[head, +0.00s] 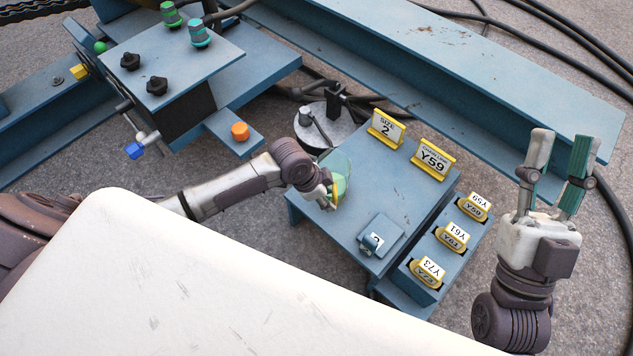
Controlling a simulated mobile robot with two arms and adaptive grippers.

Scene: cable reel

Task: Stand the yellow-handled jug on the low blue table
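The jug (343,163) is a clear greenish vessel with a yellow handle (334,198). It is at the left edge of the low blue table (340,222), partly hidden behind my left gripper (329,197). That gripper appears shut on the yellow handle. I cannot tell whether the jug's base touches the tabletop or is a little above it. My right gripper (562,136) is open and empty, fingers pointing up the picture, to the right of the table.
Yellow-framed signs "SIZE 2" (386,128) and "Y59" (433,159) stand along the table's far edge. A small blue block (380,240) sits near its front. A rack (449,262) holds several tags at right. A blue beam (440,70) runs behind; a control panel (165,65) is at left.

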